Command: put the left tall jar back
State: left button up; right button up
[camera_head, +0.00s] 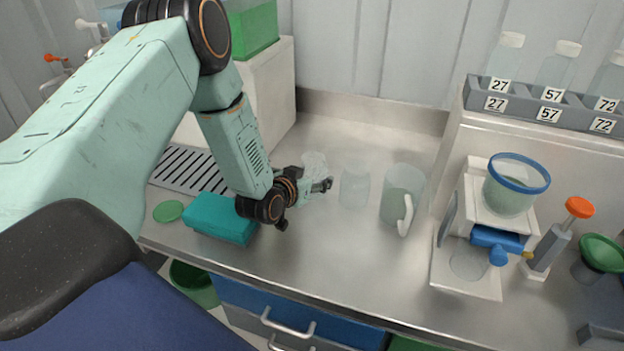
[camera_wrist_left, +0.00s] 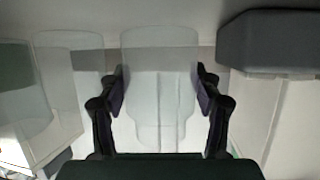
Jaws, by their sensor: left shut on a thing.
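A clear glass jar (camera_head: 314,162) stands partly behind my left gripper (camera_head: 322,186) in the head view. My left gripper is shut on this jar. In the left wrist view, the jar (camera_wrist_left: 160,55) is upright between the two fingers, one on each side. The head view does not show clearly whether its base touches the counter. A second clear jar (camera_head: 354,188) stands on the counter just right of the gripper, and a clear jug with a handle (camera_head: 402,192) stands further right. My right gripper is not in view.
A teal box (camera_head: 220,218) and a green disc (camera_head: 168,211) lie left of the gripper. A slotted drain (camera_head: 185,168) is behind. A white device with a blue-rimmed cup (camera_head: 516,185) stands right, below a numbered bottle rack (camera_head: 525,105). The front middle counter is clear.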

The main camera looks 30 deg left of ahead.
pick_arm(q)
jog(key=shift+w+d+f, duration=0.2)
jog(key=shift+w+f, duration=0.05)
jog(key=shift+w, duration=0.1)
jog(key=shift+f, duration=0.1)
jog(key=o, duration=0.9)
jog(key=shift+s+a, duration=0.15)
jog(key=shift+s, duration=0.05)
jog(key=shift+w, duration=0.15)
jog(key=shift+r, duration=0.25)
jog(key=p+v, duration=0.2)
jog(key=v, duration=1)
jog(key=shift+p, duration=0.4)
